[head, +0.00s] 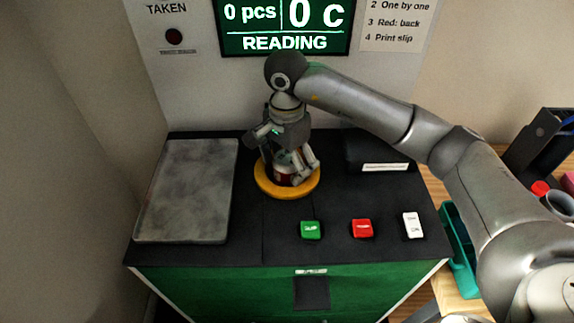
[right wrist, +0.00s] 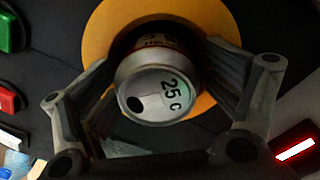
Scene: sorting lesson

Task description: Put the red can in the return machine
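The red can (right wrist: 160,92) stands inside the round opening of the yellow ring on top of the machine (head: 262,228). In the head view only a little of the can (head: 284,173) shows between the fingers, with red and white on its side. In the right wrist view its silver lid shows "25 C" and a dark opening. My right gripper (head: 291,172) comes down over the can from above. Its fingers lie along both sides of the can and look shut on it. The yellow ring (head: 264,187) surrounds the can's lower part. My left gripper is not in view.
The screen (head: 285,27) reads "0 pcs", "0 C" and "READING". A grey tray (head: 185,190) lies at left. Green (head: 310,230), red (head: 362,228) and white (head: 412,225) buttons sit at the front. A black box (head: 378,150) is right of the ring. A wooden table (head: 436,190) stands at right.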

